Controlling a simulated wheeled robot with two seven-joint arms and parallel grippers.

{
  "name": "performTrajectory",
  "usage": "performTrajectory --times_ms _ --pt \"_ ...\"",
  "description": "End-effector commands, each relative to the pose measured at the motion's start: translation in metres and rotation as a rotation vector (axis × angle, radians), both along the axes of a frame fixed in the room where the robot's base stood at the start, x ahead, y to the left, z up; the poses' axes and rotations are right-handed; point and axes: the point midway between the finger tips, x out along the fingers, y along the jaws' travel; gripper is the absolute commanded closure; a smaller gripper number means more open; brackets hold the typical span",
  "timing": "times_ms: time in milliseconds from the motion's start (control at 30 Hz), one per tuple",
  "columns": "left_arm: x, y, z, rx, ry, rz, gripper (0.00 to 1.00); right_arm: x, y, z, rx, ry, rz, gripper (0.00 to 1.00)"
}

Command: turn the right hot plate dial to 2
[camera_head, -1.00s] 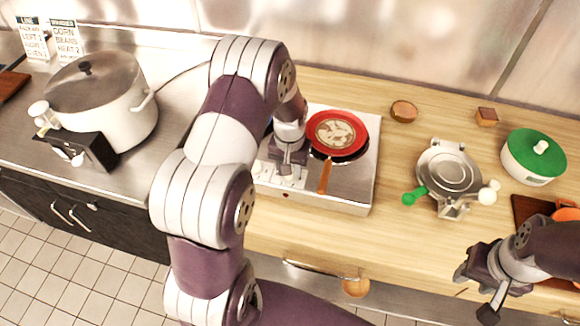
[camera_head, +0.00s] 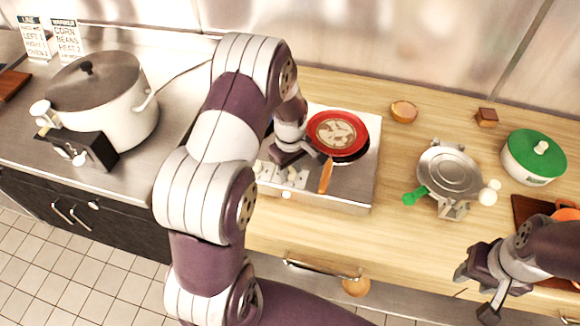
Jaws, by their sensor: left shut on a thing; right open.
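The hot plate (camera_head: 364,182) is a steel box on the wooden counter, with pale dials along its front. My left gripper (camera_head: 291,165) reaches down over this front panel and is shut on the right dial (camera_head: 293,176), mostly hidden under the gripper. The dial's pointer and number marks are too small and covered to read. My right gripper (camera_head: 474,290) is open and empty, low at the right, away from the hot plate.
A pan with a red disc (camera_head: 337,132) and orange handle (camera_head: 326,176) sits on the hot plate, close beside my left gripper. A waffle-iron-like device (camera_head: 449,173), green-lidded pot (camera_head: 535,155) and large pot (camera_head: 100,100) stand around. Instruction cards (camera_head: 66,38) stand at the back left.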

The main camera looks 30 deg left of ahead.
Motion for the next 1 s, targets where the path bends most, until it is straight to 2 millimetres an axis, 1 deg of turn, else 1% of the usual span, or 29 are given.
performTrajectory --times_ms 33,300,600,800,1000 --pt "0.0018 0.0002 0.0024 0.001 -0.006 0.041 0.95 0.0 0.0 0.0008 0.0 0.0 0.0 0.57" --pt "0.0021 0.0002 0.0025 0.001 -0.006 0.296 0.95 0.0 0.0 0.0013 0.0 0.0 0.0 0.57" --pt "0.0026 0.0002 0.0028 0.001 -0.008 0.546 0.95 0.0 0.0 0.0018 0.0 0.0 0.0 0.57" --pt "0.003 0.0002 0.003 0.0 -0.009 0.664 0.95 0.0 0.0 0.002 0.0 0.0 0.0 0.57" --pt "0.0034 0.0003 0.0032 0.0 -0.01 0.737 0.95 0.0 0.0 0.0021 0.0 0.0 0.0 0.57"
